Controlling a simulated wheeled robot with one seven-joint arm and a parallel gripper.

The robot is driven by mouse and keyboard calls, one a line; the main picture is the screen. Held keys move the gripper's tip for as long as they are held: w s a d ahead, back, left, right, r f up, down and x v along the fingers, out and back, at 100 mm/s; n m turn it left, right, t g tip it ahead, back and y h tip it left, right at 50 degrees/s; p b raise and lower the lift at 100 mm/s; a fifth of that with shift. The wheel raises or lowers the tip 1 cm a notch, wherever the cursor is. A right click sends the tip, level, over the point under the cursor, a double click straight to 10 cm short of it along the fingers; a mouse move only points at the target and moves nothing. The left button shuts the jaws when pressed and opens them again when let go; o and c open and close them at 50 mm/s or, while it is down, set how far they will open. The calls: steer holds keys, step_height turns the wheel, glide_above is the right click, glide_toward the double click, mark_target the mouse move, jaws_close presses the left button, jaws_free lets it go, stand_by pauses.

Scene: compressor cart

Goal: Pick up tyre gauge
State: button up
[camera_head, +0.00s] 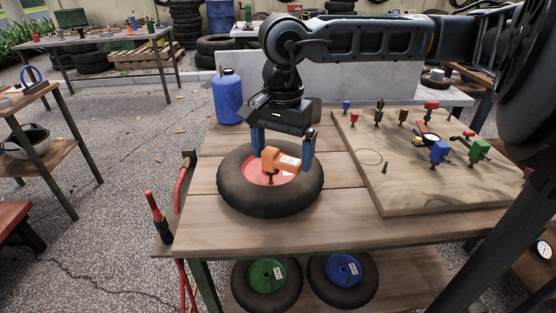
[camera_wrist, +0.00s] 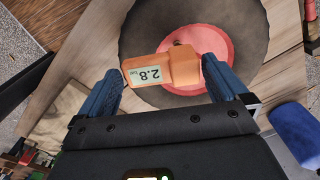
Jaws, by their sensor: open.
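The tyre gauge (camera_head: 276,161) is an orange device with a pale display, resting over the red hub of a tyre on the cart top. In the wrist view the gauge (camera_wrist: 162,74) shows a display reading 2.8. The black tyre (camera_head: 240,190) lies flat around the red hub (camera_head: 257,172). My gripper (camera_head: 282,160) reaches down from above, its two blue fingers standing on either side of the gauge. In the wrist view my gripper (camera_wrist: 160,75) is open, with the gauge between the fingertips. I cannot tell whether either finger touches it.
A blue bottle (camera_head: 228,98) stands behind the tyre. A wooden board (camera_head: 400,185) with several coloured fittings lies to the right. A red hose (camera_head: 183,180) hangs at the cart's left edge. Two small tyres with green (camera_head: 266,275) and blue (camera_head: 342,268) hubs sit below.

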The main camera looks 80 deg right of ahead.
steer(key=shift+f, duration=0.45)
steer(key=c, duration=0.8)
steer(key=shift+w+r, duration=0.1)
steer(key=shift+r, duration=0.05)
